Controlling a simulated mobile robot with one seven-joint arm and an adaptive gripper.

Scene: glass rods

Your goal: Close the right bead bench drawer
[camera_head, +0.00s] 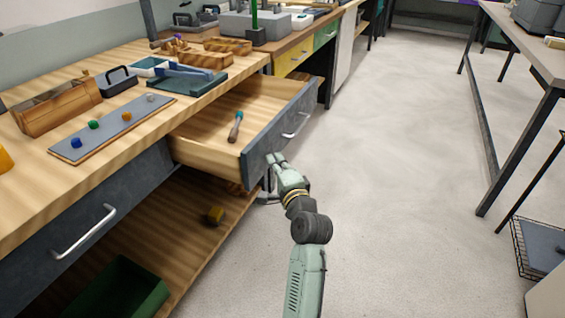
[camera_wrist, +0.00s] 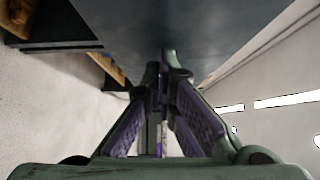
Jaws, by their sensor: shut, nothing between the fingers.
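The right bead bench drawer (camera_head: 262,142) is pulled well out of the wooden bench, its dark grey front facing the aisle. A silver bar handle (camera_head: 297,126) is on its front, and a small tool with a teal handle (camera_head: 235,127) lies inside. My gripper (camera_head: 275,158) is shut and empty at the lower near part of the drawer front; whether it touches is hard to tell. In the wrist view the fingers (camera_wrist: 164,62) point at the dark drawer front (camera_wrist: 190,25), which fills the top of the picture.
The left drawer (camera_head: 85,228) is shut. The benchtop holds a grey strip with coloured beads (camera_head: 112,128), a wooden box (camera_head: 58,105) and a teal tray (camera_head: 187,80). A green bin (camera_head: 118,288) stands on the lower shelf. The aisle floor (camera_head: 400,150) is clear; another table (camera_head: 525,45) stands right.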

